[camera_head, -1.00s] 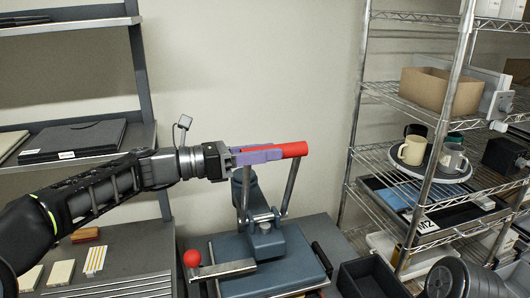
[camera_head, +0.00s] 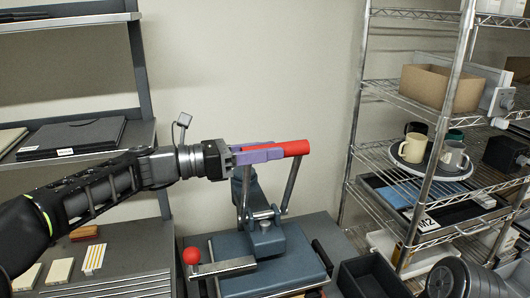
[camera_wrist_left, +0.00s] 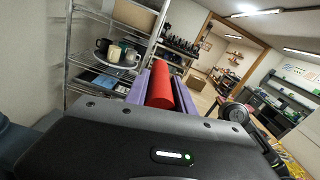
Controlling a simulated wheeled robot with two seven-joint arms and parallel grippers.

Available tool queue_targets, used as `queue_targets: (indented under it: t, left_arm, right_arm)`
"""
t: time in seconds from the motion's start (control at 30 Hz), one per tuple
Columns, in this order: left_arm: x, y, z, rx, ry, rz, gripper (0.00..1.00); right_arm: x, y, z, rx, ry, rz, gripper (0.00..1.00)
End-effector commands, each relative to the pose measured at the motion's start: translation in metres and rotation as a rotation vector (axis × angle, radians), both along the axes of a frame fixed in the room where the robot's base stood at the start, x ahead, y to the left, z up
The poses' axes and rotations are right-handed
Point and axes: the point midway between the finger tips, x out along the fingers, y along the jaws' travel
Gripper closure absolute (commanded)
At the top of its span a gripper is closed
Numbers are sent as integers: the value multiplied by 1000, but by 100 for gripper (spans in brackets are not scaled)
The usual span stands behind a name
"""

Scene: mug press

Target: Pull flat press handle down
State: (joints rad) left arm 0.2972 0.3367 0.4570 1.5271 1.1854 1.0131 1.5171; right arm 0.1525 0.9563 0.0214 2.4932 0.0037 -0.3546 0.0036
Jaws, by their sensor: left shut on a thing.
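The flat press (camera_head: 262,262) is blue-grey and stands on a bench at the lower middle of the head view. Its red handle (camera_head: 293,148) lies roughly level at the top of the linkage, on raised metal arms. My left gripper (camera_head: 260,153), with purple fingers, is shut on the handle from the left. In the left wrist view the red handle (camera_wrist_left: 160,85) lies between the two purple fingers. A red ball knob (camera_head: 191,256) sits on a lever at the press's left side. My right gripper is not in the head view.
A wire rack (camera_head: 436,185) stands at the right with mugs (camera_head: 411,148) on a round tray, and a cardboard box (camera_head: 440,90) above. A dark shelf (camera_head: 140,145) stands at the left. A dark open bin (camera_head: 371,278) is right of the press.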

Motion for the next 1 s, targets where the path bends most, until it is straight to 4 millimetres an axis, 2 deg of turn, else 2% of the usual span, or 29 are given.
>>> queue_targets:
  t: [0.03,0.17,0.37,0.7,1.0]
  left_arm:
    - [-4,-1,-8,7,-17,0,100]
    - [-18,-6,-18,27,-73,0,100]
    - [-48,-16,-41,70,-205,-1,100]
    - [-106,-35,-100,165,-499,-3,100]
    - [-141,-46,-165,252,-769,-4,100]
  right_arm:
    - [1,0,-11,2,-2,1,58]
    - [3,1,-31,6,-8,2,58]
    - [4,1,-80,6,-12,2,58]
    - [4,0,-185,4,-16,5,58]
    - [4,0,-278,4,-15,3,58]
